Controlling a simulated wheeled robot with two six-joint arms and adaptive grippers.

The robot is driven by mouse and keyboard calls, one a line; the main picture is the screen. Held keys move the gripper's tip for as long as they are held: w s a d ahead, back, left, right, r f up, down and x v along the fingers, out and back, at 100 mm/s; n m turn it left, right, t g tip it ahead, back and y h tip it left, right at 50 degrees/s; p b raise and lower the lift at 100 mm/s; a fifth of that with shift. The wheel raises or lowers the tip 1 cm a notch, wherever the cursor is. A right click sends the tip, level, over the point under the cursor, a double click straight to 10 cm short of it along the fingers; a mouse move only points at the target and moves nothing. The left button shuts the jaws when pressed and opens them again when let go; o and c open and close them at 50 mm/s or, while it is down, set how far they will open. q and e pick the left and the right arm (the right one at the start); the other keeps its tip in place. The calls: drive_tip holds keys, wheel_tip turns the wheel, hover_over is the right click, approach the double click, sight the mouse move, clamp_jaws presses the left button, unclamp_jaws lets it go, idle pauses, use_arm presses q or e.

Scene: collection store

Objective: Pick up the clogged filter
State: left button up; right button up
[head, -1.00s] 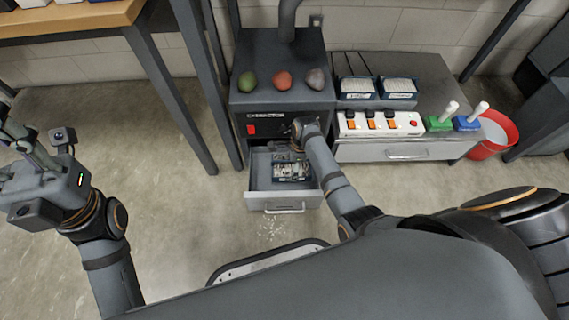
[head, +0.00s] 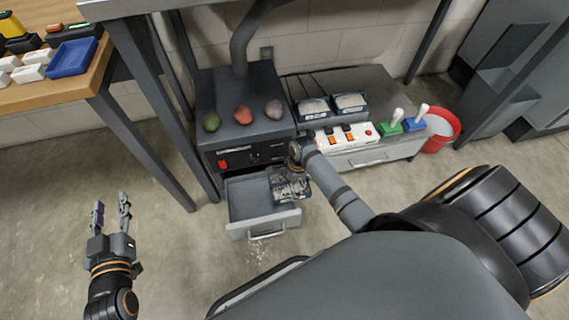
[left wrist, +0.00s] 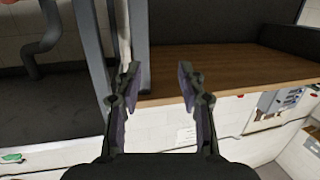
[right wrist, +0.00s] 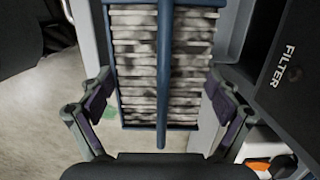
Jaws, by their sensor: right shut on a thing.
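The clogged filter (head: 291,188) has a blue frame and pleats blotched grey and black. My right gripper (right wrist: 160,88) is shut on it, with a finger at each side, and the dirty pleats (right wrist: 185,55) fill the right wrist view. In the head view the filter overlaps the right side of the open grey drawer (head: 243,206); its exact height above the drawer is hard to tell. My right fingertips are mostly hidden there. My left gripper (head: 111,207) is open and empty over the floor at left, and its spread fingers show in the left wrist view (left wrist: 155,85).
The dark extractor cabinet (head: 245,120) above the drawer bears green, red and grey lumps. A red bucket (head: 441,130) stands beyond. A wooden table (head: 70,75) is at upper left.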

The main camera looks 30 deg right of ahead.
use_arm(q)
drive_tip(key=s+f+g, duration=0.4)
drive_tip(key=f, duration=0.5)
drive_tip(key=shift+s+d+f+g+p, duration=0.2)
drive_tip(key=shift+d+f+g+p, duration=0.1)
drive_tip(key=shift+p, duration=0.1)
